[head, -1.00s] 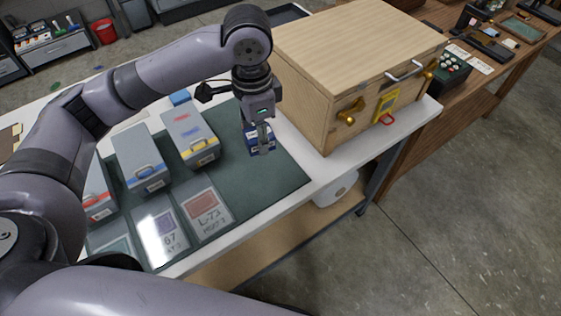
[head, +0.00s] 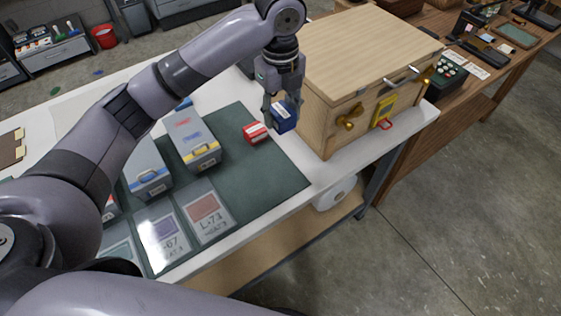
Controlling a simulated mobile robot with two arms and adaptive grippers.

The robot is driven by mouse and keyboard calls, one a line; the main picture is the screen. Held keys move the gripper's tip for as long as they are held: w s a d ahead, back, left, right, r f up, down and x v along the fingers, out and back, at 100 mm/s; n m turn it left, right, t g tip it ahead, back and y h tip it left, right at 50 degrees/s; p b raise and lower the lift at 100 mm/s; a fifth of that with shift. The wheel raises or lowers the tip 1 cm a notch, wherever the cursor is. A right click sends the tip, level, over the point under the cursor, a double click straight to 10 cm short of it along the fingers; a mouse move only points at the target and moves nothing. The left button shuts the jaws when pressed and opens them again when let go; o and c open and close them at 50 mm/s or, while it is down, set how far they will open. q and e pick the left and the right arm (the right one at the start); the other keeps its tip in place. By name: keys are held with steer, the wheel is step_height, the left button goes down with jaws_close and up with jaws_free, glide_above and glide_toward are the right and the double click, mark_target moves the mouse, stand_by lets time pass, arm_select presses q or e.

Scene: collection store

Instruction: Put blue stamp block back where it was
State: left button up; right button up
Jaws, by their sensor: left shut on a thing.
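The blue stamp block (head: 284,117) is dark blue with a pale label. My left gripper (head: 281,106) is shut on it and holds it beside the left wall of the wooden chest, at the right part of the green mat. A red block (head: 255,133) with a white label sits on the green mat (head: 262,180), just left of the held block. Whether the blue block touches the mat or the chest I cannot tell for certain; it looks raised. My right gripper is not in view.
A wooden chest (head: 366,45) with brass fittings stands close on the right. Grey boxes (head: 192,135) and (head: 147,172) stand left on the mat. Printed cards, one with a red square (head: 205,208), lie in front. The mat's front right part is clear.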

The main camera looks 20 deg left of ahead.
arm_select(q)
steer(key=p, duration=0.2)
glide_above(281, 167)
step_height(281, 167, down, 12)
steer(key=shift+s+f, duration=0.1)
step_height(281, 167, down, 5)
steer(key=shift+r+p, duration=0.15)
steer(key=shift+p, duration=0.4)
steer(key=shift+f, duration=0.2)
steer(key=shift+f, duration=0.2)
steer(key=o, duration=0.9)
steer(key=shift+r, duration=0.1)
